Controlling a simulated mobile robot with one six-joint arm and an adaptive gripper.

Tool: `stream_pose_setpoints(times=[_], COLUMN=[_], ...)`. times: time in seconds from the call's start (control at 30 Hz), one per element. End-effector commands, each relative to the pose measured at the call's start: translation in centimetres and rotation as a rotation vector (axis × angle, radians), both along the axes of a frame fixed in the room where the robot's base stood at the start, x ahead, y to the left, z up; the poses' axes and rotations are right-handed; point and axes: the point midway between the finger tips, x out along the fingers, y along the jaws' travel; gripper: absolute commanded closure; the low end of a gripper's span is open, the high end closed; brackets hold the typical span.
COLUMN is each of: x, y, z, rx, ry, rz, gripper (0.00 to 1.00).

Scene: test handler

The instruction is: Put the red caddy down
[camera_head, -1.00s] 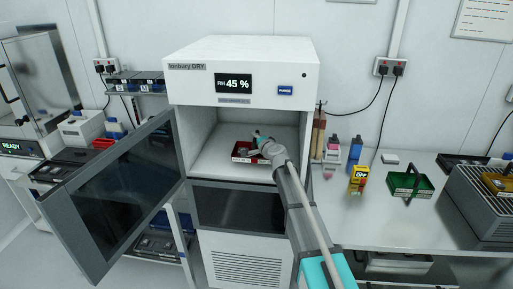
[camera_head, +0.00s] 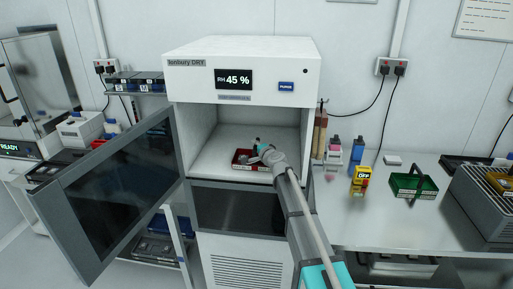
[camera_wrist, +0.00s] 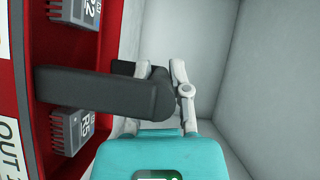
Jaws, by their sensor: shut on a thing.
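The red caddy (camera_head: 241,164) is inside the open upper chamber of the white dry cabinet, near its front edge. In the wrist view the caddy's red wall (camera_wrist: 18,95) is at the left, with grey finned parts (camera_wrist: 72,130) inside it and a black handle bar (camera_wrist: 95,92) across it. My gripper (camera_wrist: 178,90) is shut on the end of the black handle. In the head view my gripper (camera_head: 262,148) is at the caddy's right side, partly hiding it. Whether the caddy touches the chamber floor I cannot tell.
The cabinet (camera_head: 190,58) has its dark glass door (camera_head: 115,190) swung open to the left. The chamber's floor behind the caddy is clear. On the bench at the right are a green caddy (camera_head: 401,190), a yellow box (camera_head: 361,174) and bottles (camera_head: 333,146).

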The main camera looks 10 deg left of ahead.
Motion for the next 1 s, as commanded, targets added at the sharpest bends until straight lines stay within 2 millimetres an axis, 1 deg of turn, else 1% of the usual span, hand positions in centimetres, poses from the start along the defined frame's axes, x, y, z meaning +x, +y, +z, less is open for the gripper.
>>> stream_pose_setpoints(times=[0.2,0.23,0.37,0.4,0.93,1.0], x=[0.01,0.01,0.01,0.02,0.04,-0.43], y=[-0.05,-0.05,-0.07,-0.08,-0.14,-0.40], z=[-0.31,-0.30,-0.21,-0.21,0.10,0.10], rx=[0.000,0.000,0.000,0.000,0.000,0.000], ry=[0.000,0.000,0.000,0.000,0.000,0.000], rz=[-0.001,0.000,-0.001,-0.001,-0.001,-0.002], gripper=[1.00,0.75,0.51,0.43,0.42,0.42])
